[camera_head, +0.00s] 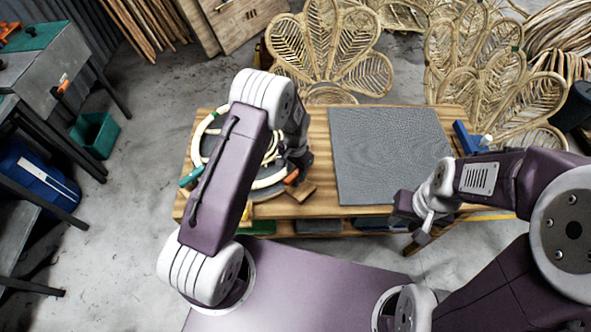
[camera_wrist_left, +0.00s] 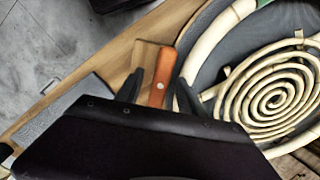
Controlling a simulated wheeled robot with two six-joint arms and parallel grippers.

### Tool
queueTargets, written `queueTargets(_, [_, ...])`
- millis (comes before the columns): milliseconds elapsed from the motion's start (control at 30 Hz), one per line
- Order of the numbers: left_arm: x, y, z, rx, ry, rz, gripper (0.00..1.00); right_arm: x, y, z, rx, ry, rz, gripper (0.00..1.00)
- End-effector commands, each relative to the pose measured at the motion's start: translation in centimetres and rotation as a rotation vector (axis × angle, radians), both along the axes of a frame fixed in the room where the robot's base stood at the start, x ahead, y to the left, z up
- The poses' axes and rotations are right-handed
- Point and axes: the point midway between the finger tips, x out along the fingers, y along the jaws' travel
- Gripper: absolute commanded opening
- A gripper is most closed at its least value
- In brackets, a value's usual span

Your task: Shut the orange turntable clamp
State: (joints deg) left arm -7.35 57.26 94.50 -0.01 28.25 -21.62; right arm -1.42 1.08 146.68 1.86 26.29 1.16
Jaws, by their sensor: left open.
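The orange turntable clamp (camera_head: 291,177) sits at the right front edge of the round turntable, on the wooden table. In the left wrist view the clamp (camera_wrist_left: 161,84) is an orange lever with a pale pivot, on a wooden block. My left gripper (camera_wrist_left: 158,92) is open, with one dark finger on each side of the lever; I cannot tell whether they touch it. In the head view my left gripper (camera_head: 300,168) is partly hidden by its arm. A pale rattan spiral (camera_wrist_left: 275,97) lies on the dark turntable (camera_wrist_left: 205,62). My right gripper (camera_head: 405,207) is at the table's front edge; its fingers are unclear.
A grey mat (camera_head: 388,150) covers the table's right half. A teal-green handle (camera_head: 190,177) is at the turntable's left. A blue tool (camera_head: 468,138) stands at the table's right end. Woven rattan chairs (camera_head: 335,50) are behind the table.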

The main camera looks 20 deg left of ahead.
Motion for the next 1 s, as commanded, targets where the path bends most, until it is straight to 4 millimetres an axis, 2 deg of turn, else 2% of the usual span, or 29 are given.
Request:
queueTargets(233, [0.01, 0.01, -0.24, 0.0, 0.0, 0.0, 0.45, 0.0, 0.0, 0.01, 0.0, 0.0, 0.0, 0.36])
queueTargets(267, [0.01, 0.01, -0.24, 0.0, 0.0, 0.0, 0.4, -0.01, 0.0, 0.0, 0.0, 0.0, 0.0, 0.36])
queueTargets(400, [0.01, 0.02, -0.22, 0.0, 0.0, 0.0, 0.01, 0.0, 0.0, 0.01, 0.0, 0.0, 0.0, 0.36])
queueTargets(767, [0.09, 0.03, -0.15, 0.0, -0.002, -0.03, 0.0, 0.0, 0.0, -0.08, 0.0, 0.0, 0.0, 0.36])
queueTargets(1000, [0.23, 0.11, -0.12, 0.0, -0.004, -0.168, 0.0, 0.0, 0.0, -0.43, 0.0, 0.0, 0.0, 0.36])
